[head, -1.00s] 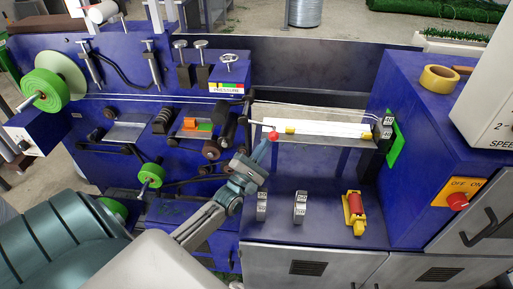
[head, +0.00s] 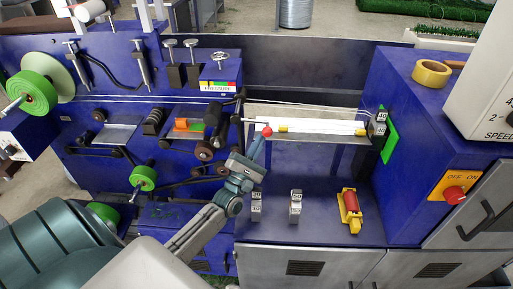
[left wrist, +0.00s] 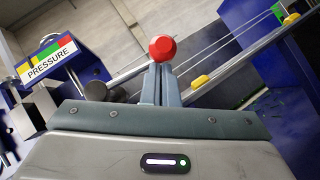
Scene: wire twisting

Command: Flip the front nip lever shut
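The front nip lever ends in a red knob (head: 267,131), near the left end of the white-topped bar in the head view. The knob also shows in the left wrist view (left wrist: 162,48), straight ahead of the fingertips. My left gripper (head: 261,142) reaches up to the knob from below. Its fingers (left wrist: 161,80) look close together, with the tips at or just under the knob. I cannot tell whether they touch it, and nothing is clearly clamped between them. The lever's rod is mostly hidden. My right gripper is not in view.
A pressure unit (head: 220,87) stands to the left. The bar carries yellow blocks (head: 283,129) and ends at a counter (head: 379,128) on the right. Two small grey counters (head: 296,205) and a red-yellow device (head: 350,210) stand on the blue shelf, which is otherwise clear.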

